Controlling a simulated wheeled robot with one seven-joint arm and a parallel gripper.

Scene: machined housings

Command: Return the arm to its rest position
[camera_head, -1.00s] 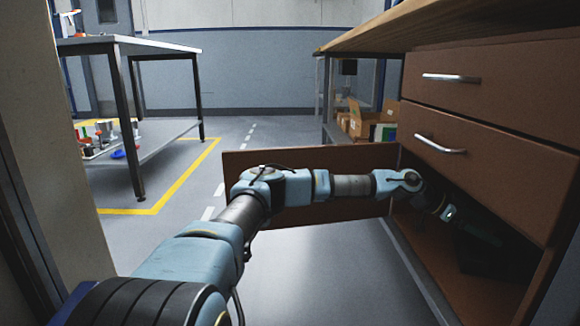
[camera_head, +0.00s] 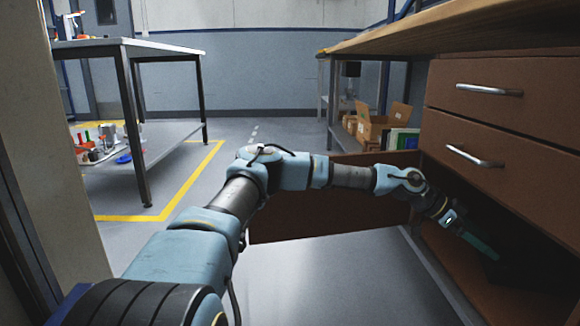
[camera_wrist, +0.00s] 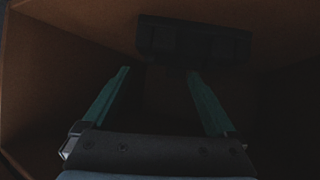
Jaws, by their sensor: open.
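My arm reaches forward and right, with its end inside the open lower compartment (camera_head: 470,280) of the brown cabinet. My gripper (camera_wrist: 158,72) is open, its two green fingers spread with nothing between them in the wrist view. In the head view a green finger (camera_head: 480,246) shows in the shadow of the compartment. A dark, box-like thing (camera_wrist: 195,40) lies beyond the fingertips, apart from them; it also shows dimly in the head view (camera_head: 522,262).
The open cabinet door (camera_head: 330,222) stands behind my forearm. Two drawers with handles (camera_head: 488,89) are shut above the compartment, under a wooden worktop (camera_head: 480,28). Cardboard boxes (camera_head: 378,122) stand behind. A metal table (camera_head: 125,44) is at left. The floor between is clear.

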